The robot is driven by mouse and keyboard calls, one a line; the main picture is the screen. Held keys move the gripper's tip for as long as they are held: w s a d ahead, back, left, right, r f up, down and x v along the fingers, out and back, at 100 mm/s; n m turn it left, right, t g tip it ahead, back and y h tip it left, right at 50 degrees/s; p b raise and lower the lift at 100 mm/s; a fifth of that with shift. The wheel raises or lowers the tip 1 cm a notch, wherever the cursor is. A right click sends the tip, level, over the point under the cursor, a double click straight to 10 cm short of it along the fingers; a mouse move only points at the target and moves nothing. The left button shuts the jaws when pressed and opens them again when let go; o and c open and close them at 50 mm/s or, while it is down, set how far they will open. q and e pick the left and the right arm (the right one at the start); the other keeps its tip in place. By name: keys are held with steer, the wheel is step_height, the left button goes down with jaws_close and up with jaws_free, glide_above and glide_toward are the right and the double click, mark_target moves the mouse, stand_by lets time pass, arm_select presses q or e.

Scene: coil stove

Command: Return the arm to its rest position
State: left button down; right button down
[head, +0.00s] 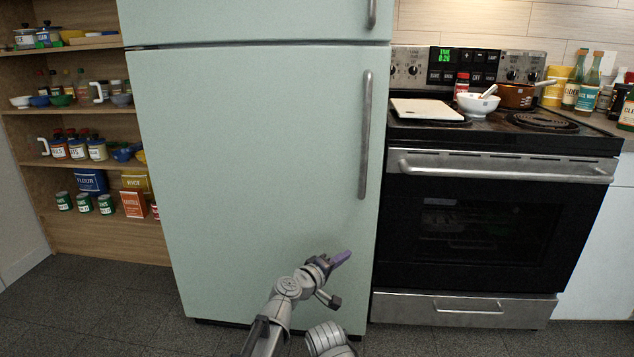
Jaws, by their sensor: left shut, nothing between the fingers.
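My left gripper (341,258) is at the lower middle of the head view, with purple fingers that are shut and empty. It is in front of the lower door of the pale green fridge (240,160), near that door's right edge and well below its long handle. My left arm reaches up to it from the bottom edge. Part of another grey link of mine shows at the bottom beside it. My right gripper is not in view.
A black coil stove (480,220) stands right of the fridge, with a cutting board (428,109), a white bowl (477,104) and a copper pot (515,96) on top. Open shelves (110,235) with jars and cans are at the left. The dark floor (100,310) at lower left is clear.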

arm_select(q)
steer(key=s+a+f+m+g+y, duration=0.5)
steer(key=s+a+f+m+g, duration=0.15)
steer(key=s+a+f, duration=0.65)
steer(key=s+a+f+g+y, duration=0.2)
steer(key=s+a+f+y, duration=0.1)
steer(key=s+a, duration=0.3)
steer(key=s+a+f+g+y, duration=0.25)
steer(key=s+a, duration=0.25)
steer(key=a, duration=0.3)
steer(key=s+d+r+m+g+y+p, duration=0.15)
steer(key=s+d+r+m+p, duration=0.3)
steer(key=d+r+p, duration=0.5)
step_height(320, 180, up, 34)
steer(key=d+p, duration=0.1)
steer(key=p, duration=3.3)
steer(key=shift+s+r+n+p, duration=0.25)
steer(key=shift+n+p, duration=0.05)
steer(key=shift+n, duration=0.1)
steer(key=shift+d, duration=0.1)
